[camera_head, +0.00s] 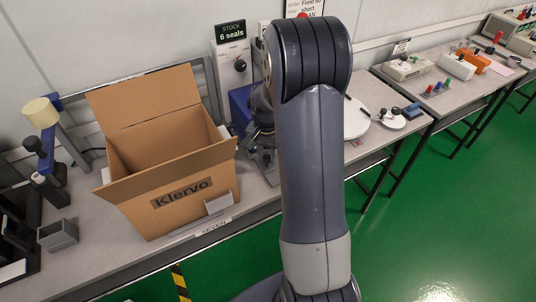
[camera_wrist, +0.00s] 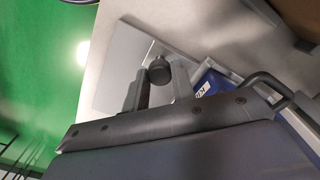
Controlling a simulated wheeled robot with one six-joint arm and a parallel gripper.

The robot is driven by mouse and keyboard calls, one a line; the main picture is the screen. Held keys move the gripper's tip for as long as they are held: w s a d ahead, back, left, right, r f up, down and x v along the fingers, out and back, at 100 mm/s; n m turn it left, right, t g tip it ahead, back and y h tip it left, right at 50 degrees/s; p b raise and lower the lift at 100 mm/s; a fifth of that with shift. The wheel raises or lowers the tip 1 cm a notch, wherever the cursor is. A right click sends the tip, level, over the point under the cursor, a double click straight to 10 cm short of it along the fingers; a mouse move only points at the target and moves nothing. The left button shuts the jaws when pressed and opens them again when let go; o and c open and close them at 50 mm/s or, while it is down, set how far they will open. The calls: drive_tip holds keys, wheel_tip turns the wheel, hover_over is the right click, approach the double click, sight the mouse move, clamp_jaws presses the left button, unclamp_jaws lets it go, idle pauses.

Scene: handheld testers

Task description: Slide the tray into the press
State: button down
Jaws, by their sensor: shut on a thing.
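In the wrist view, the two fingers of my gripper (camera_wrist: 158,88) are around a round black knob (camera_wrist: 159,69). The knob sits at the edge of a flat light-grey plate (camera_wrist: 115,65), which looks like the tray. The knob hides part of the plate's edge. A blue body with a white label (camera_wrist: 207,87), apparently part of the press, lies just right of the fingers.
An open cardboard box (camera_head: 171,160) stands on the bench left of the press. A round white plate (camera_head: 355,119) and a small white dish (camera_head: 390,121) lie right of my arm. The green floor (camera_head: 440,230) is clear at the right.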

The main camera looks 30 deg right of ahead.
drive_tip(key=c, duration=1.2)
unclamp_jaws()
drive_tip(key=shift+w, duration=0.25)
drive_tip(key=shift+o, duration=0.2)
drive_tip(key=shift+r, duration=0.1)
wheel_tip(320, 180, up, 11)
drive_tip(key=shift+f, duration=0.2)
wheel_tip(320, 180, down, 11)
drive_tip(key=shift+s+f, duration=0.1)
drive_tip(key=shift+s+r, duration=0.2)
drive_tip(key=shift+s, duration=0.7)
